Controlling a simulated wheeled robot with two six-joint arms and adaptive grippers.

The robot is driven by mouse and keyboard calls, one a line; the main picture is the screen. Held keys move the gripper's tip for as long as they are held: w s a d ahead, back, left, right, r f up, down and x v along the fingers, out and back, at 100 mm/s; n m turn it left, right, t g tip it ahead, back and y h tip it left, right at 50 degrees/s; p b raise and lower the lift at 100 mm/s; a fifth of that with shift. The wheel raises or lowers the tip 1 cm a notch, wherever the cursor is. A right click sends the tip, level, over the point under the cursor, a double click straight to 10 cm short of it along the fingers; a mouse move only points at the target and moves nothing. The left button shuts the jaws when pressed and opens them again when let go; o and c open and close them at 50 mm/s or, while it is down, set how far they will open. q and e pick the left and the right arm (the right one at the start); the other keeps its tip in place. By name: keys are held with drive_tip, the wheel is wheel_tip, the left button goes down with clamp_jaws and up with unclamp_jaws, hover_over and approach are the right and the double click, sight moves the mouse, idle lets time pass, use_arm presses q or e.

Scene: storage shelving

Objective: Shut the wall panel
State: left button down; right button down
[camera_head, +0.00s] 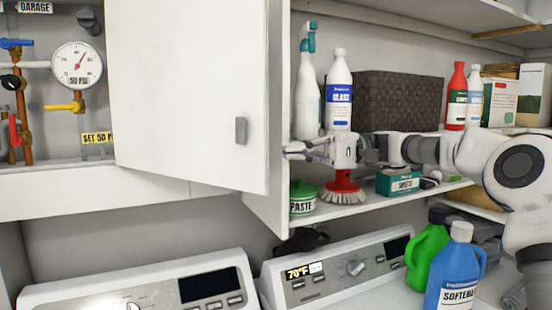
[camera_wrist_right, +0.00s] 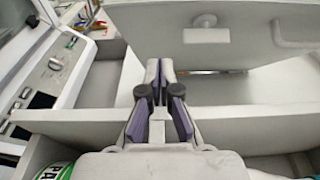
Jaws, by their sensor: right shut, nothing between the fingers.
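The wall panel (camera_head: 190,85) is a white door with a small grey handle (camera_head: 241,130). In the head view it stands open, swung out, with the pipe recess showing to its left. My right gripper (camera_head: 287,151) reaches in from the right along the shelf, its fingertips just right of the panel's free edge. It is shut and empty. In the right wrist view the gripper fingertips (camera_wrist_right: 160,68) point toward a pale panel (camera_wrist_right: 235,52) with a handle; whether they touch it I cannot tell. My left gripper is not in view.
The recess holds a pressure gauge (camera_head: 77,65). Around my right arm the shelf has a white spray bottle (camera_head: 307,95), a blue-labelled bottle (camera_head: 339,95), a red brush (camera_head: 343,187), a green tin (camera_head: 303,198) and a teal box (camera_head: 398,182). Appliances (camera_head: 140,285) stand below.

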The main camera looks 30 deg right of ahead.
sight(251, 155)
drive_tip(key=p+x, duration=0.2)
drive_tip(key=x, duration=0.6)
drive_tip(key=shift+w+r+p, duration=0.1)
drive_tip(key=shift+p, duration=0.2)
drive_tip(key=shift+a, duration=0.3)
drive_tip(key=shift+w+f, duration=0.15)
drive_tip(key=shift+f, duration=0.05)
